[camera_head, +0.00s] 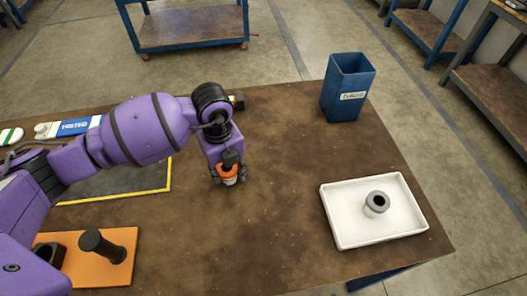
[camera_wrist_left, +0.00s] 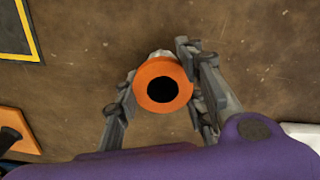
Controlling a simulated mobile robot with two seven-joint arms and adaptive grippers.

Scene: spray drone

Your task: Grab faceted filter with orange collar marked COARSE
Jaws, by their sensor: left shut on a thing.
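The filter with the orange collar (camera_head: 229,174) stands at the middle of the brown table, largely covered by my left gripper. In the left wrist view its orange collar (camera_wrist_left: 163,84) shows from above as a ring around a dark round opening. My left gripper (camera_head: 228,178) points down over it, and in the left wrist view its fingers (camera_wrist_left: 160,92) close on it from both sides. The COARSE marking and the facets cannot be read here. I cannot tell whether the filter touches the table. My right gripper is not in view.
A white tray (camera_head: 345,238) with a grey ring-shaped part (camera_head: 377,203) lies at the right. A blue bin (camera_head: 347,88) stands at the back right. An orange board (camera_head: 122,242) with a black knob is at the front left. A dark mat (camera_head: 150,180) has a yellow edge.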

